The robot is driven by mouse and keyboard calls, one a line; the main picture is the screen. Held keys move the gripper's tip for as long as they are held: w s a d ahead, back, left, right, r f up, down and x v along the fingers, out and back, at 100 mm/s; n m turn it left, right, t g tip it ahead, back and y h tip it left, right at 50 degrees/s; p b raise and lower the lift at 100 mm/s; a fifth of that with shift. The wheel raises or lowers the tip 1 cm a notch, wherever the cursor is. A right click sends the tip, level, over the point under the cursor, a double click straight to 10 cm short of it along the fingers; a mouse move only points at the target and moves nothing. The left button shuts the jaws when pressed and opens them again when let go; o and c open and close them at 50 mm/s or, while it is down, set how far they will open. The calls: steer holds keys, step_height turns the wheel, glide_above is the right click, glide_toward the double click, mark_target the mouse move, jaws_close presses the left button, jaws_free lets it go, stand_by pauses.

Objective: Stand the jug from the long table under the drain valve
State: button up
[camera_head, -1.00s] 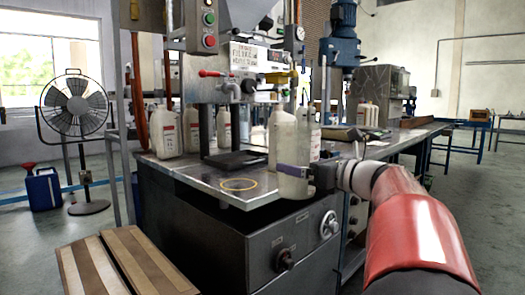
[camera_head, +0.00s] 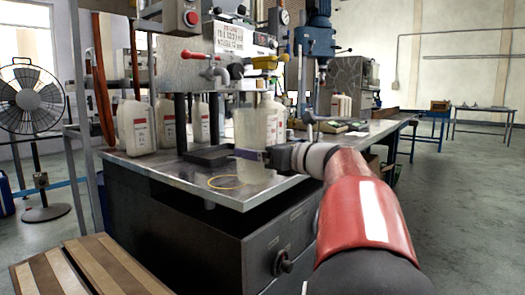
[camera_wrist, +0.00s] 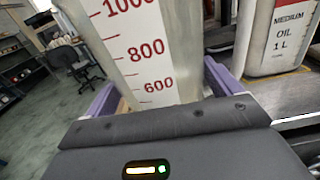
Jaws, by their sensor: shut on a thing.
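The jug (camera_wrist: 145,55) is pale and translucent, with a white strip of red numbers, 600 to 1000. It fills the top middle of the wrist view. My gripper (camera_wrist: 157,92) is shut on it, with a purple finger on each side. In the head view my gripper (camera_head: 252,154) is above the metal bench, right of the black tray; the jug's outline there blends with pale bottles behind. A grey spout with a red lever (camera_head: 204,55) and a valve with a yellow handle (camera_head: 266,62) are on the machine above; I cannot tell which is the drain valve.
A yellow ring (camera_head: 225,182) marks the bench top (camera_head: 190,175) near its front edge. White oil bottles (camera_head: 136,125) stand at the back left. A black tray (camera_head: 209,155) lies under the spout. A slatted wooden platform (camera_head: 85,270) is at the lower left.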

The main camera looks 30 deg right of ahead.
steer(key=shift+w+a+f+b, duration=0.15)
steer(key=shift+w+f+b, duration=0.3)
steer(key=shift+f, duration=0.2)
steer(key=shift+w+a+f+b, duration=0.15)
steer(key=shift+w+f+b, duration=0.2)
steer(key=shift+f+b, duration=0.2)
steer(key=shift+p+x, duration=0.45)
steer(key=shift+x, duration=3.45)
steer(key=shift+f, duration=0.25)
steer(key=o, duration=0.8)
steer(key=shift+c, duration=0.2)
steer(key=shift+s, duration=0.1)
